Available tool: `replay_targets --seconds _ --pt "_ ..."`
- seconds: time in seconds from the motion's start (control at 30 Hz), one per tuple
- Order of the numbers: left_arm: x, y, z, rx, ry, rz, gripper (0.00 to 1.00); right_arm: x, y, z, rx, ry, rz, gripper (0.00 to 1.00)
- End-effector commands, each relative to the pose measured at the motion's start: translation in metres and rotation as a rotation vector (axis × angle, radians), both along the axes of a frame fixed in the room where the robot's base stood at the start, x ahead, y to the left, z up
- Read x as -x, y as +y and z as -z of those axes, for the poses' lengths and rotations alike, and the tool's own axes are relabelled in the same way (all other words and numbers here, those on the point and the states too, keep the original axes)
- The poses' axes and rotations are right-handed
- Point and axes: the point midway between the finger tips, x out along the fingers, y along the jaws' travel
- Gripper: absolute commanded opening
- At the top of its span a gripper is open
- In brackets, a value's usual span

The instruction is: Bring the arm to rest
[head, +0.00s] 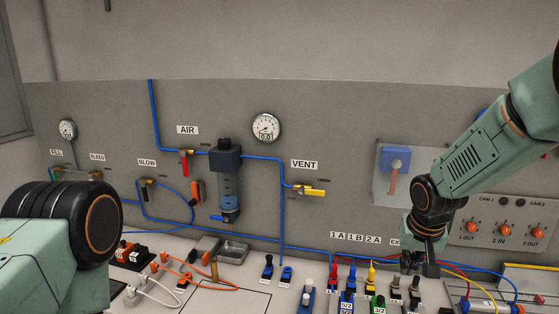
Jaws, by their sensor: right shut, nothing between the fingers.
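My right arm (470,160) comes in from the upper right and bends down at a dark joint. My right gripper (411,265) points down at its end, small and dark, just above the row of connectors at the bench's right side. It is shut with nothing held. I cannot tell whether its tips touch a connector. A part of my left arm (60,245) fills the lower left. The left gripper is out of view.
Behind stands a grey panel with a gauge (266,127), a blue filter unit (228,180), a yellow vent valve (312,191) and blue tubes. Coloured connectors (349,278) crowd the bench near the right gripper. A metal tray (233,252) lies mid-left. Air above the bench's middle is free.

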Motion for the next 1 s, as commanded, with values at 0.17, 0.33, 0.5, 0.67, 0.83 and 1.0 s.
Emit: replay_targets --seconds 0.17,0.33,0.5,0.67,0.83,1.0 --pt "0.0 0.0 0.0 0.0 0.0 0.0 0.4 -0.019 0.008 -0.002 -0.01 -0.107 -0.072 0.0" --pt "0.0 0.0 0.002 0.0 -0.001 0.0 0.4 -0.017 0.02 0.011 -0.03 -0.177 -0.117 0.0" --pt "-0.001 0.0 0.021 0.0 -0.001 0.0 0.4 0.007 0.033 0.063 -0.048 -0.212 -0.159 0.0" --pt "0.0 0.0 0.054 0.0 0.0 0.0 0.4 0.054 0.045 0.145 -0.058 -0.201 -0.188 0.0" --pt "0.0 0.0 0.092 0.0 0.0 0.0 0.4 0.117 0.051 0.23 -0.054 -0.156 -0.202 0.0" --pt "-0.001 0.0 0.128 0.0 0.0 0.0 0.4 0.185 0.053 0.301 -0.044 -0.083 -0.208 0.0"
